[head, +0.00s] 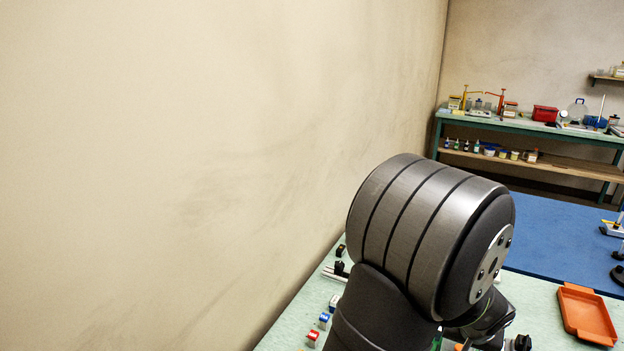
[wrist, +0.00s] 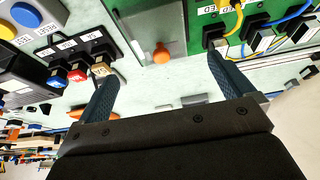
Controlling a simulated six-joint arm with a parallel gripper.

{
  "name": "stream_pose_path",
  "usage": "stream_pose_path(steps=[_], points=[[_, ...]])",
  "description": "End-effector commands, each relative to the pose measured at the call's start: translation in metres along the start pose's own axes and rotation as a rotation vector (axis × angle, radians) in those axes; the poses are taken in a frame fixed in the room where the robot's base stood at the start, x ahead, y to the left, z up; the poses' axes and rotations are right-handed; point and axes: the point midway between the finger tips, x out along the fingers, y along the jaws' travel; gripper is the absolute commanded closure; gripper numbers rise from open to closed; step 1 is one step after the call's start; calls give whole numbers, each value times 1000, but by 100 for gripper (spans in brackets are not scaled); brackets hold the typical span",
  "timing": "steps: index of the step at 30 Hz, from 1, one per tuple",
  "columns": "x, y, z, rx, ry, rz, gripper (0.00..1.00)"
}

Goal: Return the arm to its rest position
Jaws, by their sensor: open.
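My gripper (wrist: 164,66) shows in the wrist view with its two dark blue fingers spread wide apart. Nothing is between the fingertips. My dark grey arm (head: 430,235) fills the lower middle of the head view, with a large ribbed joint near the wall. The arm hides my gripper there, so I cannot tell its place over the bench from that view.
The wrist view shows a black block with coloured switches (wrist: 77,73), a grey plate with an orange knob (wrist: 161,54) and black connectors with cables (wrist: 258,30). The head view shows an orange tray (head: 587,314), a blue surface (head: 560,240) and the wall (head: 200,150).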

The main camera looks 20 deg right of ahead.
Motion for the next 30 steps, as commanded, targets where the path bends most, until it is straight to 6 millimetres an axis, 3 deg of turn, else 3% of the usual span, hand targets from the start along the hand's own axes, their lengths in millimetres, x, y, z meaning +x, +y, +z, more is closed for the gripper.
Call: stream_pose_path(steps=[9,15,20,30], points=[[50,-1,0,0,-3,-1,2],[73,0,0,0,-2,0,2],[82,0,1,0,0,1,2],[79,0,0,0,0,1,2]])
